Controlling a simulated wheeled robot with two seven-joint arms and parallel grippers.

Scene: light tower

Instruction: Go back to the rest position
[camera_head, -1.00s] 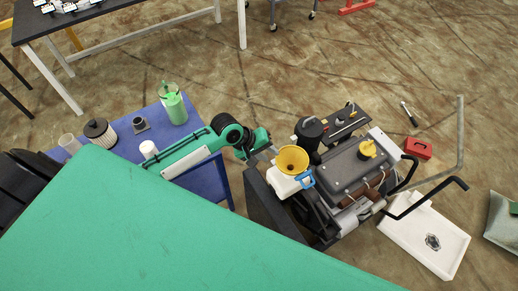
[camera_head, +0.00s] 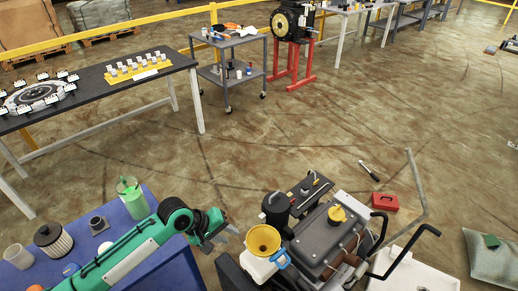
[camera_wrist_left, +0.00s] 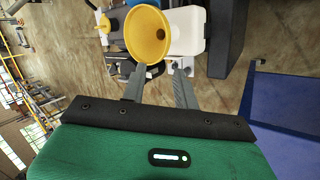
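My left gripper (camera_head: 217,236) is at the end of the green arm coming in from the left, just left of the yellow funnel (camera_head: 263,240). In the left wrist view its two grey fingers (camera_wrist_left: 160,78) stand apart with nothing held between them. The funnel (camera_wrist_left: 148,35) shows beyond the fingertips, upright in a white container (camera_head: 258,268) with a blue part beside it. My right gripper is in neither view.
The grey engine (camera_head: 323,235) stands right of the funnel, with black bent handles. A blue table (camera_head: 140,238) holds a green jug (camera_head: 133,198), a filter (camera_head: 53,240) and a cup (camera_head: 18,257). A red box (camera_head: 384,202) lies on the floor.

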